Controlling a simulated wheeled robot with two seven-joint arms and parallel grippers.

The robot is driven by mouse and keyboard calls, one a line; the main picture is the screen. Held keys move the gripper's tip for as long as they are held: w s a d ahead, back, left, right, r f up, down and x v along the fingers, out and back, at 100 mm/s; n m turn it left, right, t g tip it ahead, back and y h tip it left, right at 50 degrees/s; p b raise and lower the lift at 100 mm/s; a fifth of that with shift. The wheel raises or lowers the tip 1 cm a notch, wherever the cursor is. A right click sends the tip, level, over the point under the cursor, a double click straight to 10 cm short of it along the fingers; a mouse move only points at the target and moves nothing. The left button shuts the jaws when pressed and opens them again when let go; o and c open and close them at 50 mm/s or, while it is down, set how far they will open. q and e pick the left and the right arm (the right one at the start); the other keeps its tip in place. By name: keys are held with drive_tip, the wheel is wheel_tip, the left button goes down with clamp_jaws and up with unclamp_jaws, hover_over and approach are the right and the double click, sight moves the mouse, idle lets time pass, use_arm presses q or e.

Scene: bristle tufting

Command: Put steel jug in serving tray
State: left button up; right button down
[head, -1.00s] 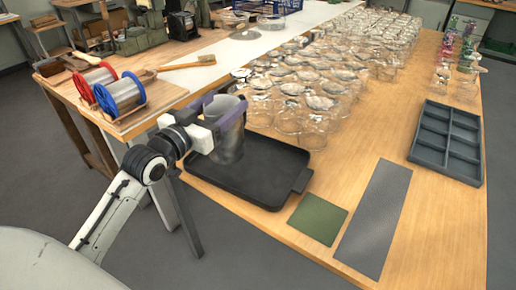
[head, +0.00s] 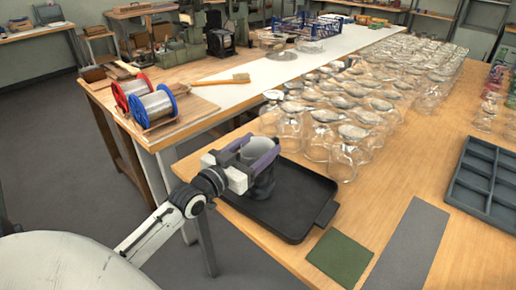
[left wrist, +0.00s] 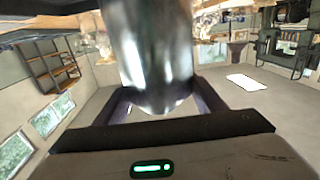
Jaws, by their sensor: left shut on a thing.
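The steel jug (head: 263,182) is a shiny grey cylinder, upright in the head view over the left part of the black serving tray (head: 294,214). I cannot tell whether its base touches the tray floor. My left gripper (head: 258,155) is shut on the jug, with its purple fingers around the upper body. In the left wrist view the jug (left wrist: 155,60) fills the middle between the fingers, its surface blurred and reflective. The tray's left part is partly hidden by the jug and gripper. My right gripper is not in view.
Many clear glass vessels (head: 345,152) crowd the table behind the tray. A green mat (head: 339,257), a grey mat (head: 411,245) and a dark compartment tray (head: 482,180) lie to the right. Wire spools (head: 153,106) and a brush (head: 222,80) are on the left bench.

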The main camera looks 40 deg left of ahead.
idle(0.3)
use_arm(q)
drive_tip(key=o, duration=1.7)
drive_tip(key=shift+f, duration=0.15)
drive_tip(key=shift+c, duration=0.2)
drive_tip(key=s, duration=1.2)
drive_tip(key=shift+r+b, duration=0.2)
drive_tip(key=shift+b, duration=0.1)
drive_tip(key=shift+d, duration=0.1)
